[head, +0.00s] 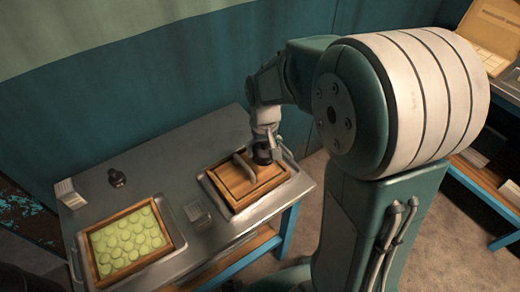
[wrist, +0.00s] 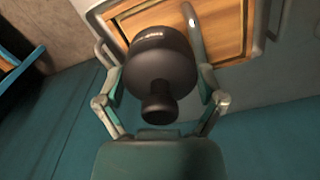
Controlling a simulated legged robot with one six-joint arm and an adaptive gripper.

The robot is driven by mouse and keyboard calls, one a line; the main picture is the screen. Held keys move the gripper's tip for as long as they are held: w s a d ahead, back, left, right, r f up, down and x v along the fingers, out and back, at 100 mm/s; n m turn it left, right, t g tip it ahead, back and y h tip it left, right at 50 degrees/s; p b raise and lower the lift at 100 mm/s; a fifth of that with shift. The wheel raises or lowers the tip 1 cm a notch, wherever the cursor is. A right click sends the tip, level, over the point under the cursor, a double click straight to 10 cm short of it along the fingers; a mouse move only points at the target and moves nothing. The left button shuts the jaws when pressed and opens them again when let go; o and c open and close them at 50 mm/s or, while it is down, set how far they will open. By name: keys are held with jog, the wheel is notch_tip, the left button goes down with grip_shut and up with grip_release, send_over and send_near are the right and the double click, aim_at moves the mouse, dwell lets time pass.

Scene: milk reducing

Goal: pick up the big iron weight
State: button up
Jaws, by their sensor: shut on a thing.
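The big iron weight (wrist: 160,65) is dark, round and knobbed, and fills the space between my gripper's fingers in the wrist view. My gripper (wrist: 160,88) is shut on it, with one finger on each side. In the head view the weight (head: 263,153) is a dark shape under my gripper (head: 266,140), over the right wooden box. I cannot tell whether the weight touches the box lid.
The right wooden box (head: 240,192) sits in a metal tray on the metal table (head: 150,165). A smaller dark weight (head: 117,178) stands at the back left. A wooden box of green rounds (head: 162,211) is front left. A small clear container (head: 198,212) stands between the boxes.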

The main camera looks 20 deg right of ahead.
jog(key=s+r, duration=0.5)
jog(key=s, duration=0.4)
jog(key=shift+s, duration=0.4)
jog(key=shift+w+a, duration=0.1)
jog(key=w+a+f, duration=0.2)
jog(key=w+a, duration=0.5)
jog(key=a, duration=0.6)
jog(key=w+a+f, duration=0.2)
jog(key=w+a, duration=0.5)
jog(key=a, duration=0.5)
jog(key=w+a+f, duration=0.2)
jog(key=w+f, duration=0.1)
jog(key=w, duration=0.1)
jog(key=w+a+f, duration=0.2)
jog(key=w+f, duration=0.1)
jog(key=w, duration=0.1)
jog(key=w+a+f, duration=0.2)
jog(key=w+f, duration=0.1)
jog(key=w, duration=0.1)
jog(key=shift+a+f, duration=0.25)
jog(key=shift+f, duration=0.05)
jog(key=shift+w+f, duration=0.15)
jog(key=shift+f, duration=1.45)
